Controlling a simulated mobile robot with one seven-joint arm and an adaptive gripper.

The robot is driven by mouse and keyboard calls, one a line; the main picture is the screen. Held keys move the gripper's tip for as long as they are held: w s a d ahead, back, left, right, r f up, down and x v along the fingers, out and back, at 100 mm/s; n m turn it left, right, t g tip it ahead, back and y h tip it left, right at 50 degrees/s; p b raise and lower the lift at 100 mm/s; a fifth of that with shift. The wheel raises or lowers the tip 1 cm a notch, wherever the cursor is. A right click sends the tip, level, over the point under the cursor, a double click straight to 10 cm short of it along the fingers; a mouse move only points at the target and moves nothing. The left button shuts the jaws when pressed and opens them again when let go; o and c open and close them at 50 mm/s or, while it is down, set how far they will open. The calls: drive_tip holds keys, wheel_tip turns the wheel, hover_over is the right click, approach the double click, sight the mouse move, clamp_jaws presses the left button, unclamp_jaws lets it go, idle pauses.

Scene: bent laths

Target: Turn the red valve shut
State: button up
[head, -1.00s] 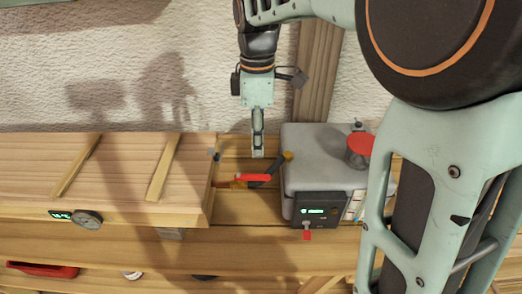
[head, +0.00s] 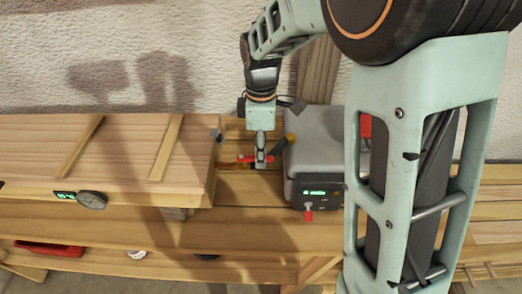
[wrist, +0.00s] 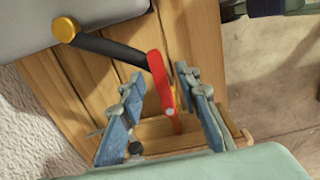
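The valve has a long red lever (head: 246,159) and sits in the gap between the wooden box and the grey machine. In the wrist view the red lever (wrist: 158,78) runs between my fingers, with a black pipe (wrist: 110,48) ending in a brass cap (wrist: 66,29) beside it. My gripper (head: 261,164) points down at the lever. Its two blue-grey fingers, also in the wrist view (wrist: 168,105), are apart, one on each side of the lever. The right finger is close to the lever; I cannot tell whether it touches. The valve body is mostly hidden.
The grey machine (head: 318,140) with a green display and red tab (head: 309,216) stands close on the right. The rough white wall (head: 150,60) stands behind.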

clamp_jaws()
drive_tip(key=shift+s+m, duration=0.1)
drive_tip(key=shift+m, duration=0.2)
drive_tip(key=s+a+m+b, duration=0.1)
drive_tip(key=s+a+m, duration=0.3)
drive_tip(key=m, duration=1.3)
drive_tip(key=shift+s+a, duration=0.35)
drive_tip(key=shift+a, duration=0.35)
drive_tip(key=shift+m, duration=0.3)
unclamp_jaws()
